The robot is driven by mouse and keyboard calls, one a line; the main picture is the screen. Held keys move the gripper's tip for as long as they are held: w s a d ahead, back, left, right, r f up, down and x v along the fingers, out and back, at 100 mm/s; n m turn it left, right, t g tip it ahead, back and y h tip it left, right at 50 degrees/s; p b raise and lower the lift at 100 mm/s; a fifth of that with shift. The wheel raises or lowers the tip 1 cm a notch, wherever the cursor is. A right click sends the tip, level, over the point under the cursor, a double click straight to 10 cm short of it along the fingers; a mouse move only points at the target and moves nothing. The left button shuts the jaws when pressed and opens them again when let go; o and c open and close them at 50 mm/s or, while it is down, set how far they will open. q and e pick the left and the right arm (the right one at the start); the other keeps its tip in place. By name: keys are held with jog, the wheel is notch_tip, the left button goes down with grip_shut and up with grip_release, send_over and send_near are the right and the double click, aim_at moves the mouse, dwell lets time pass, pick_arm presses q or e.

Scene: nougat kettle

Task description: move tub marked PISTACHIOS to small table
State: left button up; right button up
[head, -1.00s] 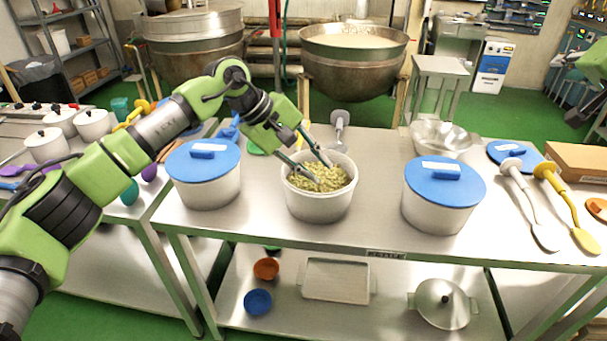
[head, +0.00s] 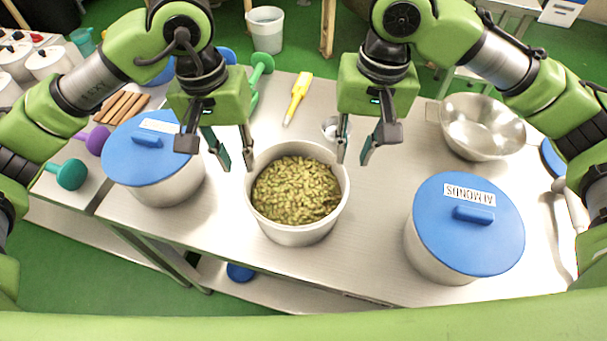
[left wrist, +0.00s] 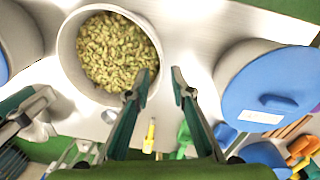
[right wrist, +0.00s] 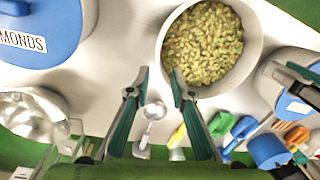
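An open white tub (head: 297,236) full of green pistachio-like nuts stands upright on the steel table, with no readable label showing. My left gripper (head: 237,163) is open and empty at the tub's left rim. In the left wrist view, its fingertips (left wrist: 159,80) appear on either side of the rim line. My right gripper (head: 353,160) is open and empty at the tub's right rim. In the right wrist view, its fingertips (right wrist: 159,80) likewise appear on either side. I cannot tell whether either touches. A small table is only partly visible at top right.
A blue-lidded tub marked ALMONDS (head: 468,230) stands right, another blue-lidded tub (head: 158,165) left. A steel bowl (head: 482,127) is back right. A yellow-handled tool (head: 298,98) and a small ladle (head: 331,128) lie behind the open tub. Table in front is clear.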

aim_at(254, 204)
pick_arm(q)
jog(key=shift+s, duration=0.2)
pick_arm(e)
jog(key=shift+s, duration=0.25)
